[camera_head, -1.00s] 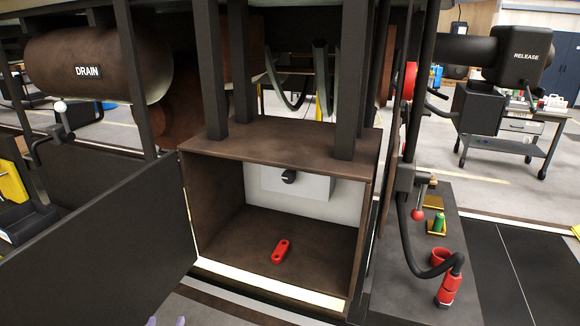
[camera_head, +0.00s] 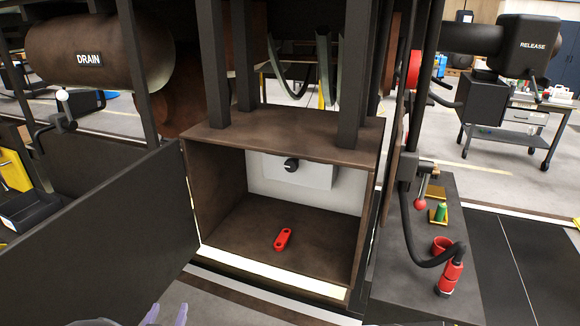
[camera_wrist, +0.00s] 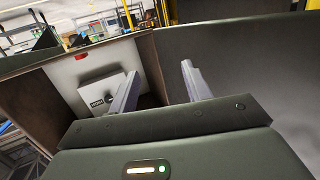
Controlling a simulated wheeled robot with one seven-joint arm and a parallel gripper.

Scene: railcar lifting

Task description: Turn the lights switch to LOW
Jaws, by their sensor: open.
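The lights switch is a black rotary knob (camera_head: 291,165) on a pale grey plate (camera_head: 316,174) on the back wall of an open brown box (camera_head: 275,146). The knob's setting is too small to read. In the wrist view the knob (camera_wrist: 110,98) shows on its plate, to the left of my gripper's fingers, with a small dark label beside it. My gripper (camera_wrist: 158,82) is open and empty, in front of the box and apart from the knob. In the head view, only its fingertips (camera_head: 166,316) show at the bottom edge, below and left of the box opening.
A red link-shaped part (camera_head: 283,239) lies on the box floor. The dark door (camera_head: 100,235) stands open to the left. Dark posts (camera_head: 353,80) rise above the box. A black hose with a red end (camera_head: 451,276) is at the right. The box interior is otherwise clear.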

